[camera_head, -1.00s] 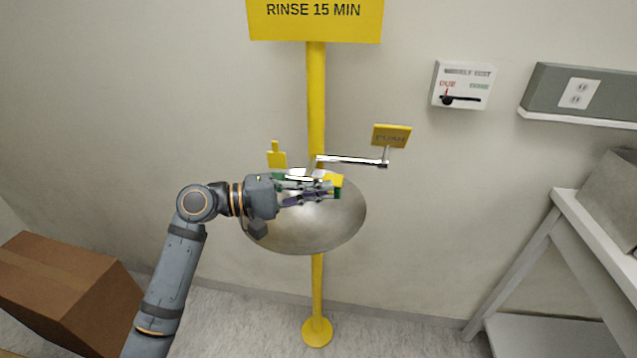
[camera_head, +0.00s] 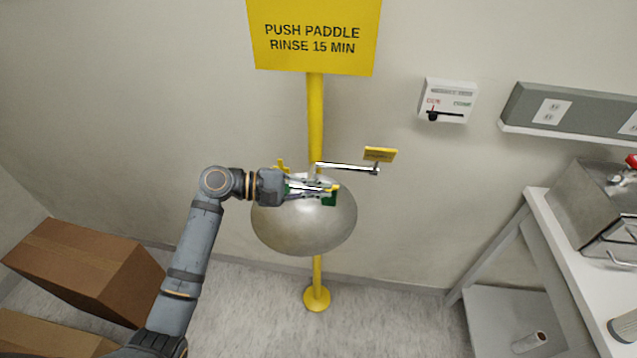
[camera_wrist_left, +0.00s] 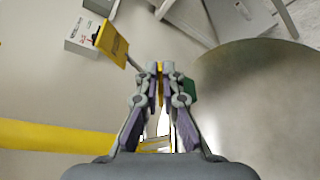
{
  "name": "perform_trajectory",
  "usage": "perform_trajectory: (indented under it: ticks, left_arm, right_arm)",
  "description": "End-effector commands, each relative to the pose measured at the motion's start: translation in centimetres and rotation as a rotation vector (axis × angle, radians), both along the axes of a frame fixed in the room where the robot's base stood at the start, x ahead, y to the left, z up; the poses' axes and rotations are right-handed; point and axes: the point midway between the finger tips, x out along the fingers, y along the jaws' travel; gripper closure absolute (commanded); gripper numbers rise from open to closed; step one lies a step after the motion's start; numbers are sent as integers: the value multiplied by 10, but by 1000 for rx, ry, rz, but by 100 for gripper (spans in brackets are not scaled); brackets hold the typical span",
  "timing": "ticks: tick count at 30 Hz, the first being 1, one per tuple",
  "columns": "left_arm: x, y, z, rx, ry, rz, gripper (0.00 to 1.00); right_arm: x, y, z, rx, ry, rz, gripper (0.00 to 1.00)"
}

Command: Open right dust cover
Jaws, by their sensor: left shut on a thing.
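The eyewash station has a metal bowl (camera_head: 304,232) on a yellow pole (camera_head: 316,110). At the bowl's right side is a green nozzle head (camera_head: 330,200) with the yellow right dust cover (camera_head: 334,187), seen as a thin edge. My left gripper (camera_head: 328,189) reaches over the bowl from the left, shut on this cover. In the left wrist view the yellow cover (camera_wrist_left: 160,82) stands thin between the fingertips (camera_wrist_left: 162,72), with the green head (camera_wrist_left: 190,90) beside them. Another yellow cover (camera_head: 283,166) shows behind my gripper, partly hidden. My right gripper is not in view.
The push paddle (camera_head: 379,154) sticks out on a metal arm just right of the bowl. A yellow sign (camera_head: 313,38) hangs above. A white table (camera_head: 575,262) with a metal sink stands right. Cardboard boxes (camera_head: 85,265) lie left. Floor before the pole is clear.

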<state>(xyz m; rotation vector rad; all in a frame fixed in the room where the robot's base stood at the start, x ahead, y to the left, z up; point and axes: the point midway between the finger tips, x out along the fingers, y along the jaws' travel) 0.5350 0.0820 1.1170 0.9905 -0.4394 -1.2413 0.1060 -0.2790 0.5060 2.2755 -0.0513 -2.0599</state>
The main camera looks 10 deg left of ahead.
Motion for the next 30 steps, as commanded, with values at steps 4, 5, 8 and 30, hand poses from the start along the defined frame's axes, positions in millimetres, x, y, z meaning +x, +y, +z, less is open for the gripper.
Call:
perform_trajectory:
  ticks: [4, 5, 8, 30]
  left_arm:
    - [0, 0, 0, 0, 5, 0, 100]
    - [0, 0, 0, 0, 4, 0, 100]
    - [0, 0, 0, 0, 4, 0, 100]
    - [-5, 18, 2, 6, 4, 2, 72]
  right_arm:
    - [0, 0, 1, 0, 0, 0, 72]
    - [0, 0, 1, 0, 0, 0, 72]
    - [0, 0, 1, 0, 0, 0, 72]
    - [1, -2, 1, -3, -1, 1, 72]
